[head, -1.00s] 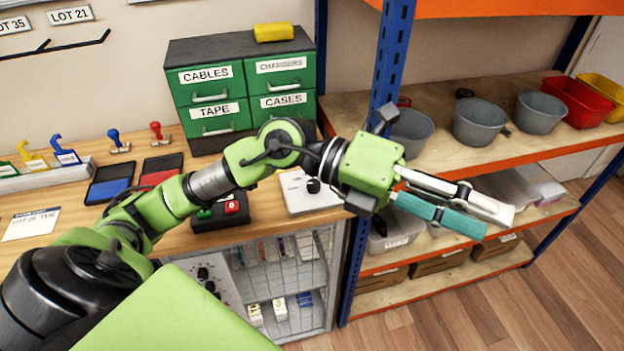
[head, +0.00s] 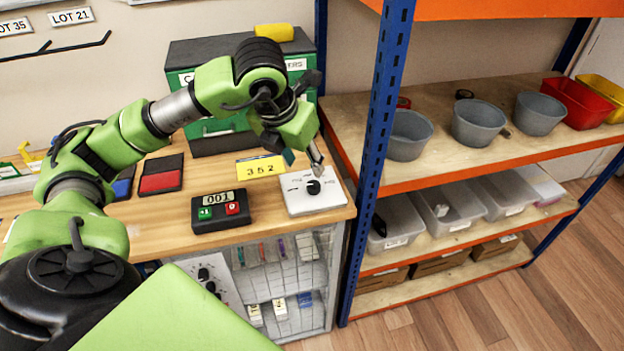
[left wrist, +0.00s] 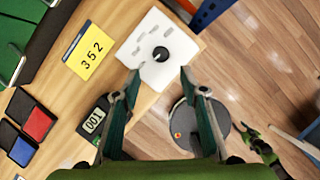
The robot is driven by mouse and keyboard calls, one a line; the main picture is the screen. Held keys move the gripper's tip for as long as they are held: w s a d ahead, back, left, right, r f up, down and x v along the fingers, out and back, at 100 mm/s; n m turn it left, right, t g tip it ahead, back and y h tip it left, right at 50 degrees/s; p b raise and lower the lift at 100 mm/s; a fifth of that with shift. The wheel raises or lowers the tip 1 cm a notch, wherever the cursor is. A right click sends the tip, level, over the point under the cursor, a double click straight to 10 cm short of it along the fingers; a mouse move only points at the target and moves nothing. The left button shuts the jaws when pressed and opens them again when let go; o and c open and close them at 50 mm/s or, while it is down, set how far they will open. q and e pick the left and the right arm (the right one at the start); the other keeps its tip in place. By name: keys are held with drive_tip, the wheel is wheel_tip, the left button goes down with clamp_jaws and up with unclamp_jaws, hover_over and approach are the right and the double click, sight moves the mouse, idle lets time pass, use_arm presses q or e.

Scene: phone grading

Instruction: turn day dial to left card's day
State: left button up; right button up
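The day dial is a black knob (head: 313,187) on a white plate (head: 298,202) at the right end of the bench. In the left wrist view the knob (left wrist: 160,54) lies just beyond the fingertips, with small marks on the plate around it. My left gripper (head: 304,162) points down above the plate's back edge. In the left wrist view its fingers (left wrist: 160,74) are apart with nothing between them. No white lettered card is readable now; my left arm covers much of the bench's left side. My right gripper is not seen.
A yellow card reading 352 (head: 262,168) and a counter reading 001 (head: 221,212) are left of the plate. Behind stand green drawers (head: 208,128). A blue shelf post (head: 378,150) rises close to the right. A red pad (head: 161,178) lies further left.

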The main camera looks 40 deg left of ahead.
sight(313, 184)
use_arm(q)
drive_tip(key=p+x, duration=0.1)
drive_tip(key=x, duration=0.9)
drive_tip(key=shift+p, duration=0.35)
drive_tip(key=shift+c, duration=0.3)
drive_tip(key=c, duration=1)
